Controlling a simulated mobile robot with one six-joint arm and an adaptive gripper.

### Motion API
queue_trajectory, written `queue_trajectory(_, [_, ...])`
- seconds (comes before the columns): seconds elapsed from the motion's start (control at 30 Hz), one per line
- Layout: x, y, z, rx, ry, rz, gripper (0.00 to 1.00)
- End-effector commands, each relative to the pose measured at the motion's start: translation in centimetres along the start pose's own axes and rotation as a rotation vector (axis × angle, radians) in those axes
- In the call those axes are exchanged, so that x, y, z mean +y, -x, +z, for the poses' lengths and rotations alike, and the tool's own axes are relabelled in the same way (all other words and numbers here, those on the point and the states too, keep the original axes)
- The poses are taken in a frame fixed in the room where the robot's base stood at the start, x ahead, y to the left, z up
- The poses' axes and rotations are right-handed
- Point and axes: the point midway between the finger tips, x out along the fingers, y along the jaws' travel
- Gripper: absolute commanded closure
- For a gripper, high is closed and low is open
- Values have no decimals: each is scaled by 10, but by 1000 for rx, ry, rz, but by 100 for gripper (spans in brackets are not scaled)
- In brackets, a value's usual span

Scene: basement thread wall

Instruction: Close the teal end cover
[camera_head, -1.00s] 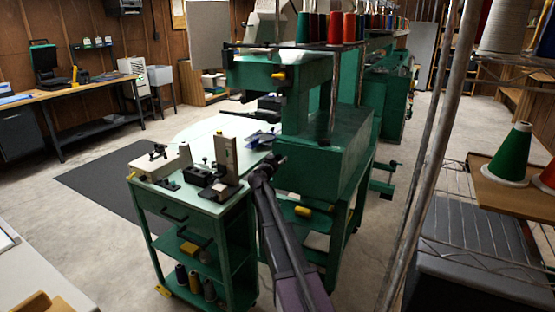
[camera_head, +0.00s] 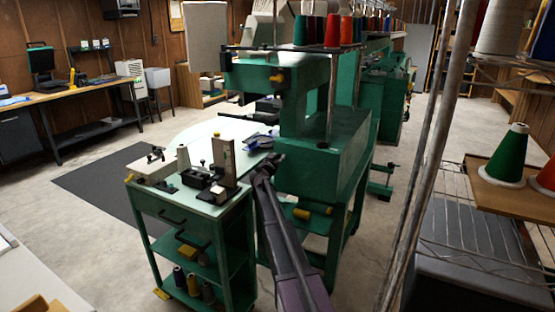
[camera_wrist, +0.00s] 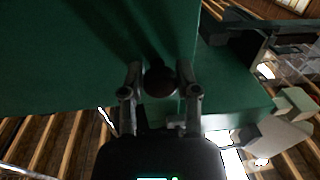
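A broad flat teal panel (camera_wrist: 80,50) fills the upper left of the wrist view; I take it for the end cover. A dark round knob (camera_wrist: 160,80) stands out near its lower edge. My gripper (camera_wrist: 162,72) has one finger on each side of the knob, very close to it; whether they press on it is unclear. In the head view my gripper (camera_head: 276,160) is at the near left end of the green machine (camera_head: 325,150), just right of the cart. The cover's own outline and hinge cannot be made out there, so how far it is open is unclear.
A green cart (camera_head: 190,207) holding small tools and spools stands close left of my arm. A wire rack (camera_head: 460,245) with thread cones is at right. A workbench (camera_head: 75,87) runs along the back left wall. Open floor lies around the dark mat (camera_head: 105,185).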

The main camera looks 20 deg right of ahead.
Motion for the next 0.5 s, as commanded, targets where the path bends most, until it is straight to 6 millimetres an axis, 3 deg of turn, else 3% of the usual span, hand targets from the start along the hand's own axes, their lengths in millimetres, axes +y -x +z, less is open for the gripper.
queue_trajectory(0.03, [0,-2,0,0,0,0,38])
queue_trajectory(0.1, [0,-1,0,0,0,1,26])
queue_trajectory(0.5, [0,1,0,-1,-1,0,26])
